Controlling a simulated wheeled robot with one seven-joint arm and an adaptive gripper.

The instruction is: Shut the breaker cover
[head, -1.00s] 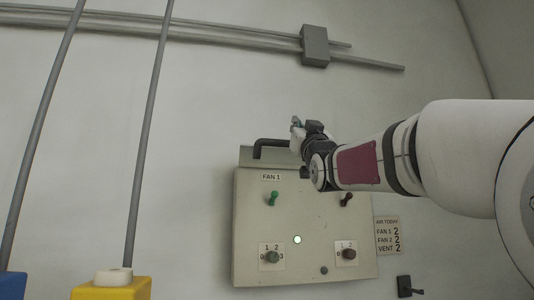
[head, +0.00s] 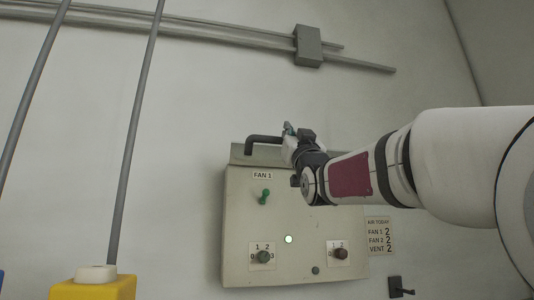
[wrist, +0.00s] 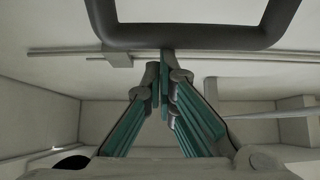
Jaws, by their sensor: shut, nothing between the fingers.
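A cream control box (head: 290,222) hangs on the wall. A grey flap (head: 238,154) shows along its top edge, seen nearly edge-on, with a dark bent handle (head: 262,139) above it. I take this flap as the breaker cover; its angle is hard to tell. In the wrist view the handle is a large dark loop (wrist: 190,41) across the top. My gripper (head: 290,129) is at the handle's right end, partly hiding it. In the wrist view my gripper (wrist: 160,68) is shut and empty, its tips close to the loop's bar; contact cannot be told.
The box front has a green lever (head: 264,196), two knobs (head: 263,257) (head: 340,254) and a lit lamp (head: 289,239). A label plate (head: 379,236) and dark switch (head: 400,287) are at right. A yellow block (head: 93,288) is at lower left.

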